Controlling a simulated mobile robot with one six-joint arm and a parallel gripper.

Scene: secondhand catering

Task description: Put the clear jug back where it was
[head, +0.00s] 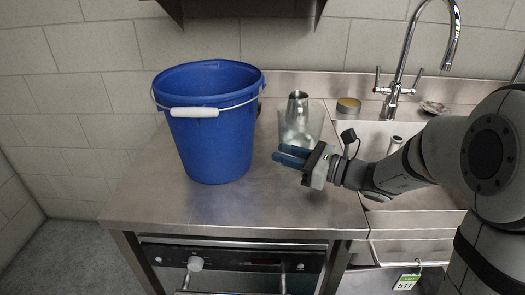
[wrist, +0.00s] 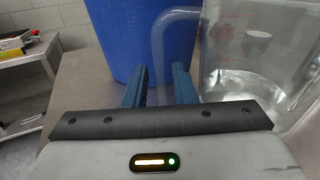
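The clear jug (head: 313,130) stands on the steel counter, right of the blue bucket. In the wrist view the jug (wrist: 270,75) fills the right side, and its clear handle (wrist: 165,50) reaches left. My gripper (head: 283,155) is low over the counter in front of the jug. In the wrist view its two blue fingers (wrist: 160,85) stand apart, with the handle seen between them. No contact of the fingers with the handle is clear. The jug's lower part is partly hidden by my gripper in the head view.
The blue bucket (head: 210,125) with a white grip stands close left of my gripper. A metal cup (head: 298,102) shows at the jug, in or behind it. A round tin (head: 348,105) sits by the sink (head: 375,135) and tap (head: 397,75). The front counter is clear.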

